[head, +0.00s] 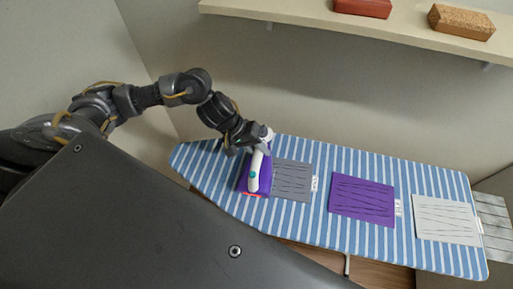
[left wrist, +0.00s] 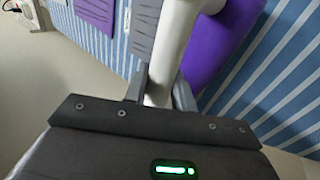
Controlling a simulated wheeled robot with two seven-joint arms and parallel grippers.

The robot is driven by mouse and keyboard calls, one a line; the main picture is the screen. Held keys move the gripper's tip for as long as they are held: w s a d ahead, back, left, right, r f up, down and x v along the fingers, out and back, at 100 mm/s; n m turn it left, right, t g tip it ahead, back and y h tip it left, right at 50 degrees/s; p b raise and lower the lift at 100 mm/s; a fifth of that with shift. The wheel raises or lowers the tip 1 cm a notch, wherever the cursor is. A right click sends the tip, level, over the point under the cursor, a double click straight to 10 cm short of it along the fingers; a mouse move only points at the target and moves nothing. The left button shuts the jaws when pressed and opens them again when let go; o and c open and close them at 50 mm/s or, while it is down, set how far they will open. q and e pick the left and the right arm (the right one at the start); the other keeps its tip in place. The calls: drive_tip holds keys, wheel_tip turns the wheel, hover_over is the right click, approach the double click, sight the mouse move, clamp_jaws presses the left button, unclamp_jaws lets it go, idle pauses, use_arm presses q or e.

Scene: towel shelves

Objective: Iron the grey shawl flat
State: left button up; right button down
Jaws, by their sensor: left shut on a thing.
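The grey shawl (head: 293,181) lies on the striped ironing board, with dark wrinkle lines across it and a small white tag at its right edge. Part of it shows in the left wrist view (left wrist: 144,38). The iron, with a purple body and white handle (head: 254,172), is just left of the shawl over the board's left part. I cannot tell whether it overlaps the shawl's left edge. My left gripper (head: 248,143) is shut on the iron's white handle, seen between the fingers in the left wrist view (left wrist: 163,88). My right gripper is not in view.
A wrinkled purple cloth (head: 362,199) and a wrinkled white cloth (head: 445,220) lie further right on the blue-striped ironing board (head: 325,155). A wall shelf (head: 300,12) above holds a red block (head: 363,7) and a cork-like block (head: 461,21). A grey slatted surface (head: 494,222) is at the far right.

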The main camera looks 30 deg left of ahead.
use_arm(q)
drive_tip(key=shift+w+d+r, duration=0.1)
drive_tip(key=shift+w+d, duration=0.1)
drive_tip(key=shift+d, duration=0.5)
drive_tip(key=shift+w+d, duration=0.2)
drive_tip(key=shift+d, duration=0.6)
drive_tip(key=shift+w+d, duration=0.25)
drive_tip(key=shift+d, duration=0.5)
drive_tip(key=shift+w+d, duration=0.2)
drive_tip(key=shift+d, duration=0.6)
drive_tip(key=shift+w+d, duration=0.25)
drive_tip(key=shift+d, duration=0.5)
drive_tip(key=shift+w+d, duration=0.25)
drive_tip(key=shift+d, duration=0.55)
drive_tip(key=shift+w+d, duration=0.3)
drive_tip(key=shift+d, duration=0.5)
drive_tip(key=shift+w+d, duration=0.25)
drive_tip(key=shift+d, duration=0.65)
